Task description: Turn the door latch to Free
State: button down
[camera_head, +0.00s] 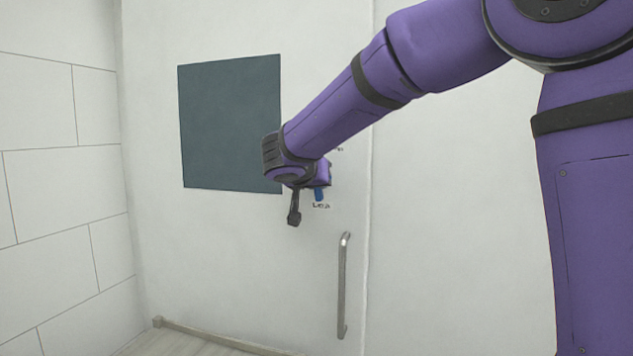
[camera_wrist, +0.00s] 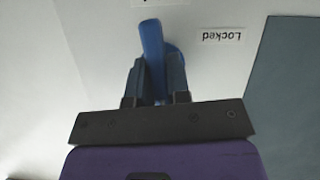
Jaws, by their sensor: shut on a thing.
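The blue door latch (camera_wrist: 151,36) has a long handle and a round base on the pale door. In the wrist view the handle stands almost upright in the picture, between the two dark fingers of my gripper (camera_wrist: 156,72), which is shut on it. A "Locked" label (camera_wrist: 224,34) shows upside down to the right of the latch. Another label (camera_wrist: 160,2) is cut off at the top edge. In the head view only a bit of the latch (camera_head: 319,194) shows below my wrist, above a small label (camera_head: 321,206) too small to read surely. My wrist hides the rest.
The white door (camera_head: 235,260) has a dark panel (camera_head: 225,120) at its upper part and a vertical metal handle (camera_head: 343,285) below and right of the latch. A tiled wall (camera_head: 60,190) stands at the left. The space in front of the lower door looks clear.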

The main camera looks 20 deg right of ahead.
jog(key=shift+m+y, duration=0.4)
dwell(0.4)
jog(key=c, duration=1.1)
grip_release()
jog(key=v, duration=1.1)
jog(key=shift+f, duration=0.25)
